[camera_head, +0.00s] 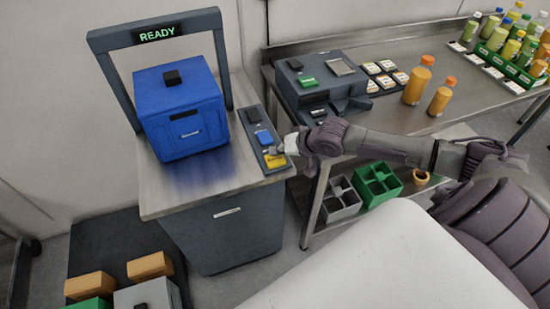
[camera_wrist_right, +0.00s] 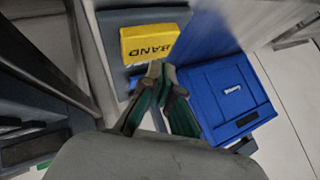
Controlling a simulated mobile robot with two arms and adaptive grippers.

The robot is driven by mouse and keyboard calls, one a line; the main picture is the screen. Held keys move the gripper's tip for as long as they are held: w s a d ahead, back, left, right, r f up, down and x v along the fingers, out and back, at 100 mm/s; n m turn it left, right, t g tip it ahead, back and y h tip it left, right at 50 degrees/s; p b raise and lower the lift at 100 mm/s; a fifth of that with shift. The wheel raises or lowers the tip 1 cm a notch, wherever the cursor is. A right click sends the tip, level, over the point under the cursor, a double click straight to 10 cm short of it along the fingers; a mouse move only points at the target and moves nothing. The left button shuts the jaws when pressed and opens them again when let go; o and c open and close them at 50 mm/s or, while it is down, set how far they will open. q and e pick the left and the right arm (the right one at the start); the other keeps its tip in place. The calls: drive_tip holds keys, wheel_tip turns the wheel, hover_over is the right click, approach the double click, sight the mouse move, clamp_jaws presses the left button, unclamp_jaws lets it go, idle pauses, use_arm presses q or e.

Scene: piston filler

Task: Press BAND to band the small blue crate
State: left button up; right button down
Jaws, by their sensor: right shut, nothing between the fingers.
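The small blue crate (camera_head: 182,108) stands on the steel top of the banding machine, under its dark arch (camera_head: 221,60), which shows READY in green. A small dark block lies on the crate's lid. The yellow BAND button (camera_head: 275,160) is at the near end of the control strip to the right of the crate. My right gripper (camera_head: 288,146) is shut and empty beside the button. In the right wrist view the gripper's fingertips (camera_wrist_right: 158,72) are just short of the yellow BAND button (camera_wrist_right: 150,42); contact cannot be told. The left gripper is not in view.
A blue button (camera_head: 263,138) and a dark one sit farther along the strip. A steel table (camera_head: 440,70) on the right holds a grey device, bottles and labels. Grey and green crates (camera_head: 376,183) stand on its lower shelf. Boxes lie at the lower left.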

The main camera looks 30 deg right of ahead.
sight(277, 159)
drive_tip(key=shift+f, duration=0.1)
idle(0.6)
drive_tip(key=shift+f, duration=0.25)
drive_tip(key=shift+f, duration=0.6)
idle(0.8)
drive_tip(key=shift+r+p, duration=0.9)
drive_tip(key=shift+p, duration=0.3)
wheel_tip(277, 159, up, 5)
drive_tip(key=p, duration=0.5)
drive_tip(key=shift+r+p, duration=0.1)
drive_tip(key=shift+p, duration=0.25)
